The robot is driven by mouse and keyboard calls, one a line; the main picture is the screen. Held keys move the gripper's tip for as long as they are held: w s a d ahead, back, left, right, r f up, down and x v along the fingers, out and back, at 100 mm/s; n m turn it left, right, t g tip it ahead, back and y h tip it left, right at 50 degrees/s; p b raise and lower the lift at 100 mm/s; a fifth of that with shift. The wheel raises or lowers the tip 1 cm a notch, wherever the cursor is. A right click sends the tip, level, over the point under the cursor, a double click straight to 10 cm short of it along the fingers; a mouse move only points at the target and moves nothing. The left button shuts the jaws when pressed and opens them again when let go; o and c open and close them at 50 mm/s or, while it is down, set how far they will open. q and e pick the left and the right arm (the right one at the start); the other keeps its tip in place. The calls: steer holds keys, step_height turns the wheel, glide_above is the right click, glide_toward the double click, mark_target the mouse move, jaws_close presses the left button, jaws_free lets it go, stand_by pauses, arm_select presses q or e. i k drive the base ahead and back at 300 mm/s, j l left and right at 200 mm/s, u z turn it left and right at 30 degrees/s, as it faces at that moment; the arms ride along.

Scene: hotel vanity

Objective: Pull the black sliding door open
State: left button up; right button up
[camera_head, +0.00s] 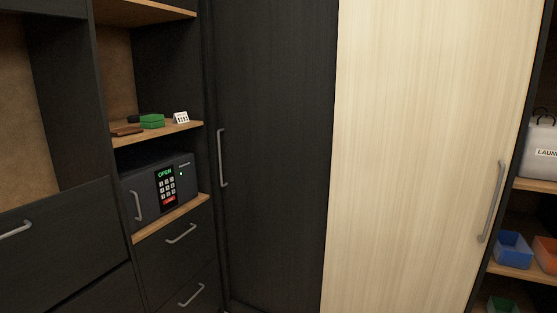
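The black sliding door (275,110) stands in the middle of the head view, a tall dark wood-grain panel. Its vertical metal handle (222,158) is near its left edge. The door's left edge meets the dark cabinet side, with no clear gap visible. Its right edge meets a pale wood door (425,120), which has its own metal handle (491,202) near the right edge. Neither of my grippers shows in this view, and nothing is touching the black door's handle.
Left of the door, a black safe (160,185) with a lit "OPEN" panel sits on a shelf above drawers. A shelf (160,132) above it holds a green box and small items. Open shelves at the right hold a laundry bag (539,160), a blue bin (513,249) and an orange bin (546,254).

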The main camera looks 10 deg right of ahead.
mark_target(276, 61)
steer(key=i+j, duration=0.1)
steer(key=i, duration=0.75)
